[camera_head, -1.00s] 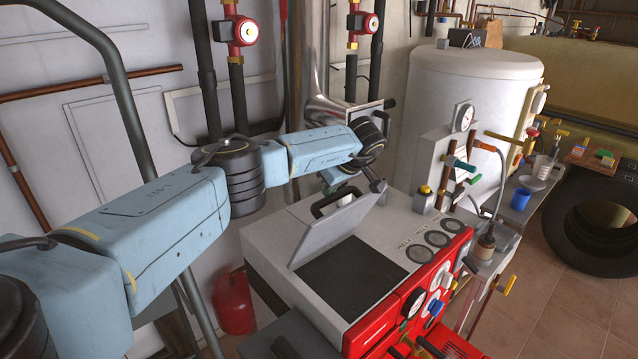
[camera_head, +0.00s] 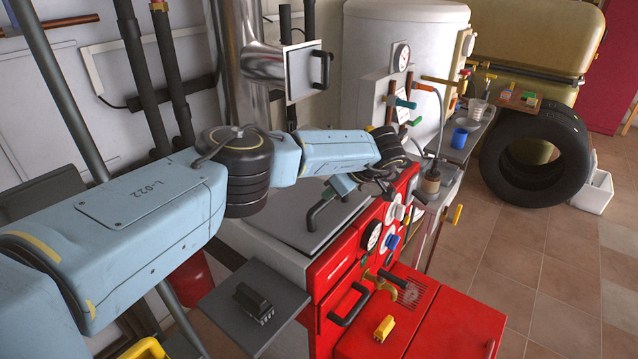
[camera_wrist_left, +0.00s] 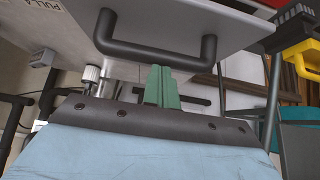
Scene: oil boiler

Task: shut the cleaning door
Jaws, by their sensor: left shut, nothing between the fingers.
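The cleaning door, a grey plate (camera_head: 285,222) with a black bar handle (camera_head: 318,212), lies about flat on top of the boiler in the head view. The dark opening does not show; I cannot tell if a thin gap remains. My left gripper (camera_head: 342,186) is just above the plate, beside the handle, partly hidden by its wrist. In the left wrist view, the green fingers (camera_wrist_left: 162,88) are shut and empty, close to the black handle (camera_wrist_left: 155,50) on the grey plate (camera_wrist_left: 200,18). I cannot tell if they touch it. My right gripper is not in view.
The red boiler front (camera_head: 340,265) carries gauges and knobs. A grey side shelf (camera_head: 225,295) holds a small black part (camera_head: 255,303). A flue hatch (camera_head: 303,70) stands behind my arm. A white tank (camera_head: 375,45) and tyres (camera_head: 535,150) are farther back. Open tiled floor lies right.

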